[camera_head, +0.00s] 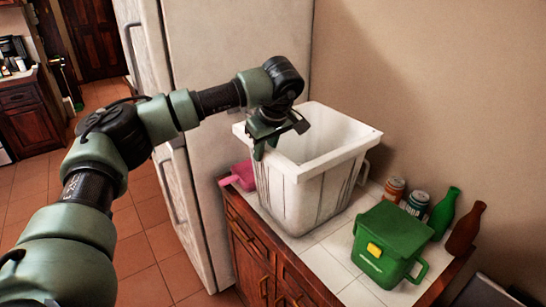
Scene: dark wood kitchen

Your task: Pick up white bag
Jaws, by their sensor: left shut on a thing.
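The white bag (305,190) looks like a stiff, open-topped bin with a wide rim and dark streaks on its sides. It stands upright on the tiled counter (325,265), and its base appears to rest there. My left gripper (261,147) comes down from above onto the rim at its left corner. It is shut on that rim, with one green finger outside the wall. The other finger is hidden. The inside of the bag looks empty as far as it shows. My right gripper is not in view.
A green lidded box (385,247) with a yellow latch stands right of the bag. Behind it are two cans (394,189), a green bottle (443,213) and a brown bottle (465,229). A pink item (240,176) lies left of the bag. A fridge (215,60) stands close behind.

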